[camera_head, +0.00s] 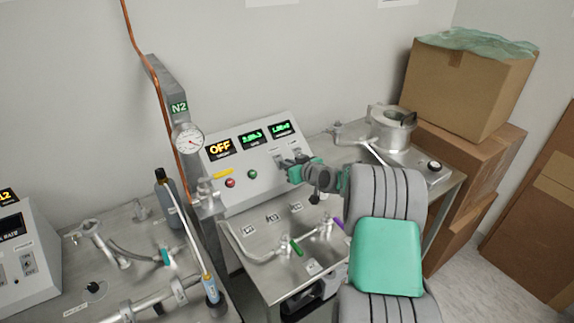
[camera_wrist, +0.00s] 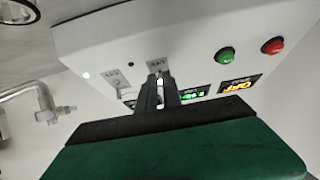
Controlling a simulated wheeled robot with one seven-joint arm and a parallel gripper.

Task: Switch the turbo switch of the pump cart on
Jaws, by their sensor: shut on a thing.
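The pump cart's white sloped control panel (camera_head: 236,191) stands at centre. Its left display (camera_head: 219,148) reads OFF in yellow, and it also shows upside down in the wrist view (camera_wrist: 238,86). My gripper (camera_head: 290,163) is at the right of the panel, over the switch area. In the wrist view its narrow fingers (camera_wrist: 159,88) are together at a small switch (camera_wrist: 158,75) under a label too blurred to read. A second switch plate (camera_wrist: 117,79) is beside it, clear of the fingers. The gripped switch's position is mostly hidden by the fingers.
A red button (camera_head: 230,183) and a green button (camera_head: 252,174) are left of my gripper. Valves and pipes with a green handle (camera_head: 296,246) lie on the cart top below. A metal chamber (camera_head: 391,127) stands right, before cardboard boxes (camera_head: 470,85).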

